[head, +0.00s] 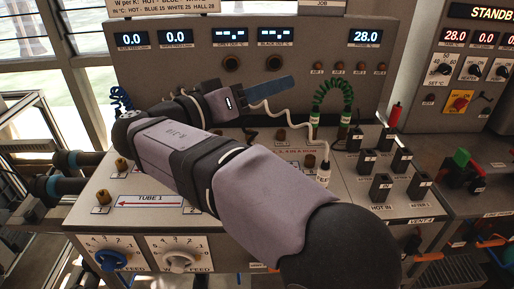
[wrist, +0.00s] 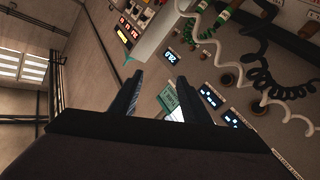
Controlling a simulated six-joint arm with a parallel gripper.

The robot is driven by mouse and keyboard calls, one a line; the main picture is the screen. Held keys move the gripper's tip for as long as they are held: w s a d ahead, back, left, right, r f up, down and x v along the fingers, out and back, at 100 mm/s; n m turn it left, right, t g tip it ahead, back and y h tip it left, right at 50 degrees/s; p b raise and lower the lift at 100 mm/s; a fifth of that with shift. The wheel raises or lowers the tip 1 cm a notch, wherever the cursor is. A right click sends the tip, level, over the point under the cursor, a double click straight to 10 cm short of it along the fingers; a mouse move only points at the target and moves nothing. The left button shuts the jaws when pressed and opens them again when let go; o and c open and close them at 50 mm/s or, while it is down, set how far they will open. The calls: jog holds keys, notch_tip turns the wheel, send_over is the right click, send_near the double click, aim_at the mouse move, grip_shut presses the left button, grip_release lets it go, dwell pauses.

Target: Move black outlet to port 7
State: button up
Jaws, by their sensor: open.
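My gripper (head: 272,88) is raised in front of the upright display panel, above the bench. In the wrist view its two dark fingers (wrist: 158,97) are apart, with nothing held between them. A black coiled hose (wrist: 262,68) shows at the right of the wrist view, away from the fingers. I cannot make out the black outlet's plug end; my arm covers much of the bench in the head view. Several small black port blocks (head: 381,187) stand on the right half of the bench. Their labels are too small to tell which is port 7.
A green coiled hose (head: 332,94) rises at the back right of the bench. A white hose curves down to a white-bodied plug (head: 324,174). Brass fittings (head: 121,164) stand on the left. A control cabinet (head: 478,70) stands at the far right.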

jog(key=w+d+r+m+g+h+p, duration=0.15)
jog(key=d+r+g+p, duration=0.25)
jog(key=d+r+p, duration=0.45)
jog(key=s+d+f+n+g+y+p, duration=0.15)
jog(key=d+f+g+y+p, duration=0.6)
jog(key=p, duration=1.35)
jog(key=s+a+f+n+g+y+b, duration=0.1)
jog(key=s+a+f+n, duration=0.2)
jog(key=f, duration=0.5)
jog(key=a+f+n+y, duration=0.1)
jog(key=a+n+y, duration=0.1)
jog(key=a, duration=0.3)
jog(key=w+a+f+n+y, duration=0.1)
jog(key=a+f+n+y, duration=0.1)
jog(key=a, duration=0.3)
jog(key=a+f+n+t+y, duration=0.1)
jog(key=a+f+n+y, duration=0.1)
jog(key=a+n, duration=0.1)
jog(key=shift+w+a+f+y, duration=0.1)
jog(key=shift+w+a+y, duration=0.1)
jog(key=shift+a, duration=0.25)
jog(key=shift+w+a+y, duration=0.1)
jog(key=shift+a+y, duration=0.1)
jog(key=shift+a, duration=0.25)
jog(key=shift+w+a+n, duration=0.2)
jog(key=shift+w+n, duration=0.3)
jog(key=shift+n, duration=1.2)
jog(key=shift+f, duration=0.15)
